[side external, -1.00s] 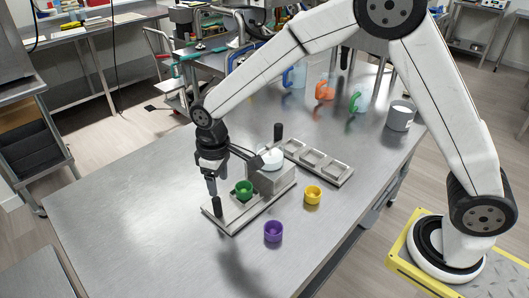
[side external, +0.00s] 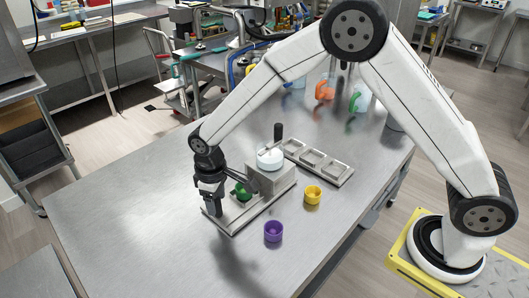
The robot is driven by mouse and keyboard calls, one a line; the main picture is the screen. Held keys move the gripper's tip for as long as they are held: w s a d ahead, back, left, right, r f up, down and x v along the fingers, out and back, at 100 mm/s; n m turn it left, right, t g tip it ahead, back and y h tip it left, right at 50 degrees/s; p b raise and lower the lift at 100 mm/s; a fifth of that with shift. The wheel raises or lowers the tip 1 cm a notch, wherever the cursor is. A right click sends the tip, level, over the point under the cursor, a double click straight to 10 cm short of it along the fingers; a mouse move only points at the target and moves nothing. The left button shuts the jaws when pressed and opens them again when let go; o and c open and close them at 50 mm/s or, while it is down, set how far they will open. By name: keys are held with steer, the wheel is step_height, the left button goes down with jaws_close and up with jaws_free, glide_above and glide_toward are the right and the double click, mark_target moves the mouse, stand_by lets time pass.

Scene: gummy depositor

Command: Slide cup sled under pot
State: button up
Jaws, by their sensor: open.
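The cup sled holds a green cup (side external: 243,192) and sits on the low grey rail base (side external: 238,228) at the centre of the table. The white pot (side external: 270,159), with a dark upright handle, sits on a grey metal block (side external: 272,180) behind and right of the green cup. My gripper (side external: 213,208) is open and points down at the front-left end of the base. It is at the sled's black upright handle and hides most of it. I cannot tell whether the fingers touch the handle. Part of my gripper also covers the green cup's left side.
A purple cup (side external: 273,232) and a yellow cup (side external: 313,195) stand right of the base. A grey tray with several hollows (side external: 330,170) lies behind the block. An orange jug (side external: 325,88) and a green-handled jug (side external: 359,97) stand at the back. The table's left side is clear.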

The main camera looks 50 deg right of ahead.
steer(key=shift+f, duration=1)
jaws_close()
stand_by(0.8)
